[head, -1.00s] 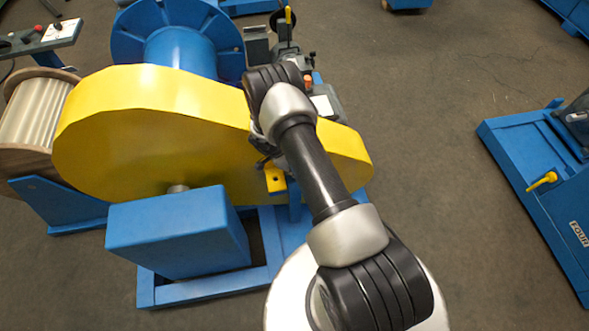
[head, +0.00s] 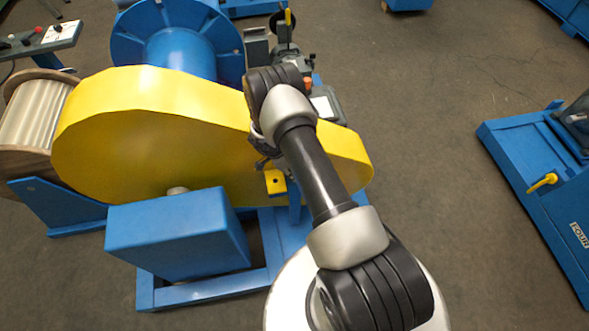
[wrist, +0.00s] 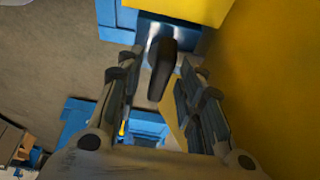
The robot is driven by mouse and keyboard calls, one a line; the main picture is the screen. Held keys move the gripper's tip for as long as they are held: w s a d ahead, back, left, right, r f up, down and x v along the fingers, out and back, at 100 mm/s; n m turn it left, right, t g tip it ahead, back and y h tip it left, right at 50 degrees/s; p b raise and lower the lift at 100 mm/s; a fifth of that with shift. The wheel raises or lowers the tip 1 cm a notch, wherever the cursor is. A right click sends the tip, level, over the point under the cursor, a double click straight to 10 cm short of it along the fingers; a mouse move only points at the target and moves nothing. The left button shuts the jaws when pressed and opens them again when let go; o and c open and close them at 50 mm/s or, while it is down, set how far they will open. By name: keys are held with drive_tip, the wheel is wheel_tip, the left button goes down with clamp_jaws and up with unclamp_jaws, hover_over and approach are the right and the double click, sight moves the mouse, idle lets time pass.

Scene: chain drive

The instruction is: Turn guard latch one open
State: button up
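The large yellow chain guard (head: 150,130) stands in the middle left of the head view, and its yellow side fills the right of the wrist view (wrist: 275,70). A dark latch handle (wrist: 161,68) shows in the wrist view on a shiny metal and blue mount (wrist: 150,28). I cannot tell from its look whether it is latch one. My gripper (wrist: 160,85) is open, with one finger to each side of the handle. I see no clear contact. In the head view my arm hides most of the gripper, beside a small yellow bracket (head: 275,183).
A blue box (head: 180,235) on a blue frame stands in front of the guard. Behind are a blue reel (head: 180,45) and a grey machine unit (head: 320,100). A wooden spool (head: 30,110) is at left. A blue station (head: 530,185) stands at right, with clear floor between.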

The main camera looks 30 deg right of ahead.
drive_tip(key=v, duration=1.2)
drive_tip(key=shift+s, duration=0.1)
idle(0.4)
